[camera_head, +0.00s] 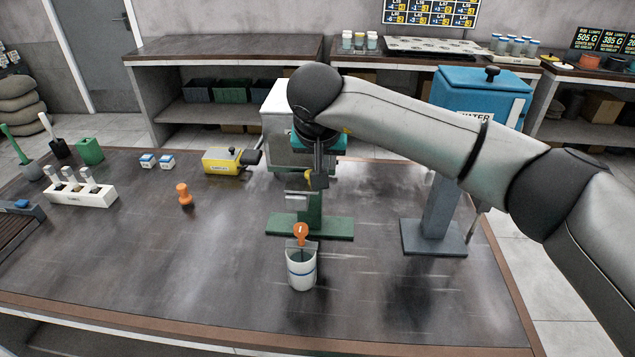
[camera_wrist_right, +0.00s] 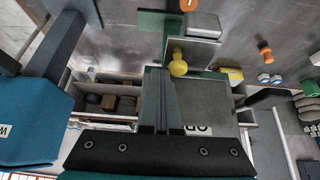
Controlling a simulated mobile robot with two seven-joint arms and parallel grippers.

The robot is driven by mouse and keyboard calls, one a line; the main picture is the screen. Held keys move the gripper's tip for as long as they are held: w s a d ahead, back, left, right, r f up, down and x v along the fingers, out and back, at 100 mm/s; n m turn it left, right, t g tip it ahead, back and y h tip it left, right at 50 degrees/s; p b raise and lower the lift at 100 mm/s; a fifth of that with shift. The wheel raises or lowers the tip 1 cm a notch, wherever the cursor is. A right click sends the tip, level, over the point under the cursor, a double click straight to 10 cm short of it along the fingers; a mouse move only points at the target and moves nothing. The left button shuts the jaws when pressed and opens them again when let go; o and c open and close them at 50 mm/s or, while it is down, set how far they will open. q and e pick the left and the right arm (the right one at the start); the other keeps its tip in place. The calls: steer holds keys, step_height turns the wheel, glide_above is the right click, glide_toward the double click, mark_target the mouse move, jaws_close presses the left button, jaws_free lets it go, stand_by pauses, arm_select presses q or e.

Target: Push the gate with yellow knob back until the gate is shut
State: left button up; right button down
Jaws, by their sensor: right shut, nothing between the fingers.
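The yellow knob (camera_head: 309,180) shows just beside the lower end of my right gripper (camera_head: 319,184), on the front of the grey flotation cell (camera_head: 278,118). In the right wrist view the round yellow knob (camera_wrist_right: 179,66) lies right beside the tips of my right gripper (camera_wrist_right: 158,72), which is shut with nothing between its fingers. I cannot tell whether they touch. A light grey plate (camera_wrist_right: 203,52) lies by the knob, perhaps the gate or the cell's lip. My arm hides much of the cell, so how far the gate is open is unclear. My left gripper is not in view.
A blue water tank (camera_head: 479,95) stands at right. A yellow device (camera_head: 222,160) and orange knob-shaped piece (camera_head: 184,195) stand at left. The front right tabletop is clear.

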steer(key=shift+a, duration=0.35)
step_height(320, 180, up, 7)
steer(key=d+p, duration=0.2)
steer(key=p, duration=0.1)
stand_by(0.4)
steer(key=shift+d, duration=0.1)
